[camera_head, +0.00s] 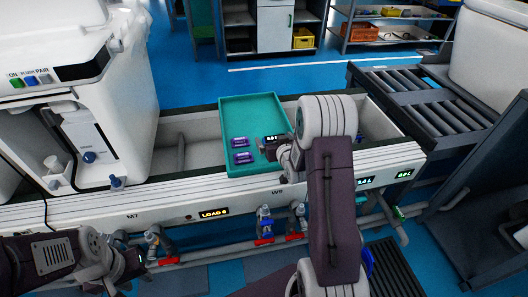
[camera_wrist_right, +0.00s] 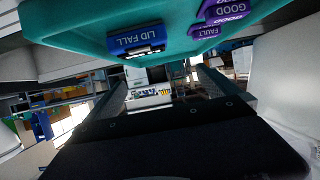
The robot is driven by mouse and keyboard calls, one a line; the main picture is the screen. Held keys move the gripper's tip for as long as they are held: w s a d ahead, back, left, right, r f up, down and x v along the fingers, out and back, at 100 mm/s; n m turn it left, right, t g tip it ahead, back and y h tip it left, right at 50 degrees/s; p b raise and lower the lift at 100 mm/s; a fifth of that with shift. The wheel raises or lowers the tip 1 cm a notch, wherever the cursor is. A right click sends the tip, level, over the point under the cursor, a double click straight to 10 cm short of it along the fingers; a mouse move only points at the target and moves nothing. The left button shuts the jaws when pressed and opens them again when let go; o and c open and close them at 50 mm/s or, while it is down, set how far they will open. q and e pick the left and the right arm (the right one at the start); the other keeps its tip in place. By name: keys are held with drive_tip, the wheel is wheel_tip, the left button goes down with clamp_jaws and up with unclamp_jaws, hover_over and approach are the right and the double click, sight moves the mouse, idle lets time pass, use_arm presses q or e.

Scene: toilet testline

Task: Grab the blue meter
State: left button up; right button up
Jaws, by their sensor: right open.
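The blue meter (camera_wrist_right: 137,42), labelled "LID FALL" with a small display, shows in the right wrist view against the teal tray (camera_wrist_right: 75,22). The tray also shows in the head view (camera_head: 240,108). My right gripper (camera_head: 272,147) is over the tray's right part; its open fingers (camera_wrist_right: 165,88) show in the wrist view, with the meter beyond them and apparently not between them. I cannot clearly make out the meter in the head view, where the right wrist covers that area. My left gripper (camera_head: 132,264) is low at the left, away from the tray; its fingers are unclear.
Two purple items (camera_head: 242,157) lie in the tray, left of my right gripper. A white toilet-like unit (camera_head: 120,85) stands left of the tray. The pale conveyor rail (camera_head: 200,200) runs in front, with pipes and red-handled valves below. Rollers (camera_head: 430,100) are at the right.

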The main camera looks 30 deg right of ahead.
sight(275, 139)
drive_tip(key=shift+m, duration=0.3)
drive_tip(key=f, duration=0.1)
drive_tip(key=s+d+f+b, duration=0.1)
drive_tip(key=d+f, duration=0.1)
drive_tip(key=shift+s+f, duration=0.2)
drive_tip(key=shift+f, duration=0.15)
drive_tip(key=shift+w, duration=0.2)
drive_tip(key=x, duration=0.2)
drive_tip(key=shift+w+d+f, duration=0.1)
drive_tip(key=shift+w+f, duration=0.15)
drive_tip(key=shift+w+d+f, duration=0.1)
drive_tip(key=shift+w, duration=0.4)
drive_tip(key=shift+w+d+f+b, duration=0.1)
drive_tip(key=shift+w+f+b, duration=0.1)
drive_tip(key=shift+b, duration=0.3)
drive_tip(key=b+x, duration=0.2)
drive_tip(key=x, duration=0.2)
drive_tip(key=shift+d+f, duration=0.1)
drive_tip(key=shift+d, duration=0.1)
drive_tip(key=shift+w, duration=0.2)
use_arm(q)
drive_tip(key=f, duration=0.5)
drive_tip(key=shift+s+d, duration=0.15)
drive_tip(key=shift+s, duration=0.1)
